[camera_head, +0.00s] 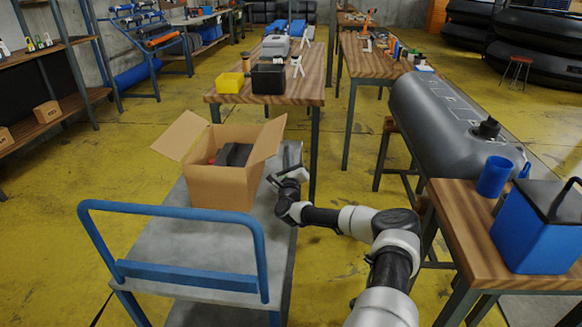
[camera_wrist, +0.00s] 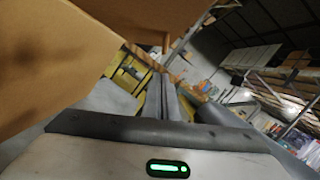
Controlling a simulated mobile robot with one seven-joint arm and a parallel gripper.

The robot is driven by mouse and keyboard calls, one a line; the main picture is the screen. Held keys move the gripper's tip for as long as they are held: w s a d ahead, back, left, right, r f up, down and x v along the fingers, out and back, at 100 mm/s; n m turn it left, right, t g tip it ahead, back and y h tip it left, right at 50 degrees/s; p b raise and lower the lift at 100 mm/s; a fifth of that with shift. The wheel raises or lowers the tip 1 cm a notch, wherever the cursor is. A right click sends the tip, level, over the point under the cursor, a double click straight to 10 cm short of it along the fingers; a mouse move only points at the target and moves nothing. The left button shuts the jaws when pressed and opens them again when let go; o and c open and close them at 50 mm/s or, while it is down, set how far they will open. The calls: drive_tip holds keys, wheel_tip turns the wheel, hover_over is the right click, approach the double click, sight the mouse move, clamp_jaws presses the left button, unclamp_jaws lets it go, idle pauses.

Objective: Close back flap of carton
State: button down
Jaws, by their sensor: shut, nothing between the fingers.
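The open brown carton (camera_head: 221,188) stands on a grey cart. Its left flap (camera_head: 179,135) leans outward and its right flap (camera_head: 268,139) stands up, tilted outward. A cardboard panel at the rear (camera_head: 233,132) appears to be the raised back flap. Dark items (camera_head: 235,154) and something red lie inside. My gripper (camera_head: 276,180) is beside the carton's right wall, low over the cart's right side; I cannot tell if it touches. In the wrist view, my gripper's fingers (camera_wrist: 165,92) are together and empty, with the carton's cardboard (camera_wrist: 60,55) close at upper left.
The cart (camera_head: 180,243) has a blue handle (camera_head: 180,210) in front. A wooden table (camera_head: 300,94) with a yellow bin (camera_head: 230,83) and a black box (camera_head: 268,78) stands behind. At right are a grey inflatable tube (camera_head: 450,120) and a bench with a blue container (camera_head: 540,228).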

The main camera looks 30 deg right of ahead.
sight(272, 140)
drive_tip(key=shift+w+a+r, duration=0.15)
drive_tip(key=shift+a+r, duration=0.1)
drive_tip(key=shift+r, duration=0.3)
drive_tip(key=shift+w+a+r, duration=0.15)
drive_tip(key=shift+a+r, duration=0.1)
drive_tip(key=shift+r, duration=0.25)
